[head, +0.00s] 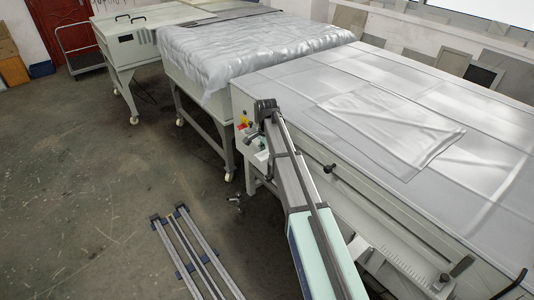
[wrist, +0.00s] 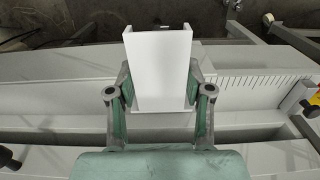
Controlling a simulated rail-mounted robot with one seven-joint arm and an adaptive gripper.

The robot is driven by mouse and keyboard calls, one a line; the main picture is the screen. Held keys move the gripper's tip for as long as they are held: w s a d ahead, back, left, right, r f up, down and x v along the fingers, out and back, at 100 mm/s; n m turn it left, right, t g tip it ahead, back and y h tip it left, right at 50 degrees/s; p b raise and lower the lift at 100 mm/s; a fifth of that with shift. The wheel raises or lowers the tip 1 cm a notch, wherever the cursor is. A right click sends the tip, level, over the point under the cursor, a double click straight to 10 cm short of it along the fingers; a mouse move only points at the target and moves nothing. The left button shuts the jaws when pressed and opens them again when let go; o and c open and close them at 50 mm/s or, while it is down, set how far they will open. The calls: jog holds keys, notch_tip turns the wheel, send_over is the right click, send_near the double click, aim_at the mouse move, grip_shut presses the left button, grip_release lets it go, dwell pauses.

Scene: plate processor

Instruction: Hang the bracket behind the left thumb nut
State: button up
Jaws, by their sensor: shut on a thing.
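A white channel-shaped bracket (wrist: 158,70) stands up between the fingers of my gripper (wrist: 159,100) in the wrist view. My gripper is shut on its lower part, one finger at each side. A black thumb nut (head: 330,168) sticks out of the near side of the long pale machine (head: 365,190). Another dark knob (head: 445,278) shows farther right, lower down. In the wrist view a dark knob (wrist: 8,158) is at the lower left edge, apart from the bracket.
A slotted pale strip (wrist: 250,82) runs right of the bracket. A yellow-and-red control (wrist: 314,100) is at the right edge. A sheet-covered unit (head: 250,45) stands at the back. Rails (head: 190,255) lie on the floor (head: 85,190), which is otherwise mostly open at left.

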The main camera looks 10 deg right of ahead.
jog(key=shift+f+b, duration=1.6)
jog(key=shift+f, duration=2.05)
jog(key=shift+f, duration=0.3)
jog(key=o, duration=1.3)
jog(key=shift+o, duration=0.2)
